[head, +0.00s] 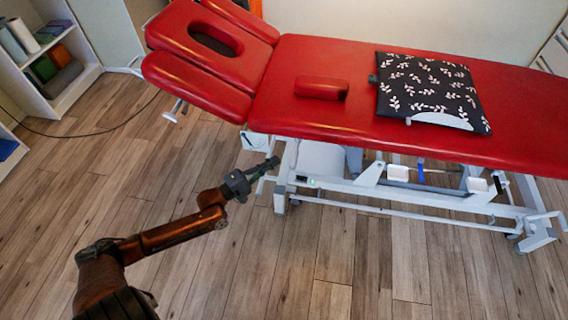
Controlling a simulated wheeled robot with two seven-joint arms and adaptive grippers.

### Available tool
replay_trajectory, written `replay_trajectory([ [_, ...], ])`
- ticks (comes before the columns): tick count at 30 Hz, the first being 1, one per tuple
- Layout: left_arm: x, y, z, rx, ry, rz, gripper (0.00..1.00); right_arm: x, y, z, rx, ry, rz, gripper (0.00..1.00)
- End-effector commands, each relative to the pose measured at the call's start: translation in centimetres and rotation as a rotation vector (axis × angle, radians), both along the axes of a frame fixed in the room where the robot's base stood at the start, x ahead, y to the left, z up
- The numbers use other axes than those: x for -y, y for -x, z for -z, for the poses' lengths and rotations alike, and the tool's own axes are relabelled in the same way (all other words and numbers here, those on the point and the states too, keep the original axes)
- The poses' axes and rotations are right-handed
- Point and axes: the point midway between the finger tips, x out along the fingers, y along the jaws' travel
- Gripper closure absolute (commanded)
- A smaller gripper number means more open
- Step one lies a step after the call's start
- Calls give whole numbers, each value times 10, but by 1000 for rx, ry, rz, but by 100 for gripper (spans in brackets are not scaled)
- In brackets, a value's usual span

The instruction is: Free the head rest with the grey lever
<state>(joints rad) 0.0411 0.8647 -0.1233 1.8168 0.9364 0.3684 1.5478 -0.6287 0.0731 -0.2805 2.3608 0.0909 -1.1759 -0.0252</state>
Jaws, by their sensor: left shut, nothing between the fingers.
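The red head rest (208,75) with a face opening is at the left end of the red treatment table (310,112). It looks slightly tilted down toward the left. A small light-grey lever (172,113) sticks out below its near left edge. My left gripper (274,163) is shut and empty. It is beside the table frame, below the near edge of the table, to the right of and lower in the picture than the lever. My right gripper is not in view.
A dark patterned cushion (430,92) and a small red bolster (321,88) lie on the table. The white frame (400,192) stands under it, with small white trays. A shelf (68,85) stands at the upper left. A cable (90,134) runs over the floor.

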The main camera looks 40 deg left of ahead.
Motion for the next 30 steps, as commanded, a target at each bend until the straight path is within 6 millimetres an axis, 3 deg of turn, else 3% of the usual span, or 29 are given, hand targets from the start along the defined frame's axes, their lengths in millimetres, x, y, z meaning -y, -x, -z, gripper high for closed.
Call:
replay_trajectory([
  [3, 17, -7, -2, 0, 7, 1, 100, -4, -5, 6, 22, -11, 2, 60],
  [9, 28, -14, -6, 0, 4, 0, 100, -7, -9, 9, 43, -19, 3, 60],
  [23, 28, -14, -7, 0, 2, -2, 100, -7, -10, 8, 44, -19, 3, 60],
  [30, 24, -10, -9, 2, 6, -30, 100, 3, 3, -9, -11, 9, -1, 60],
])
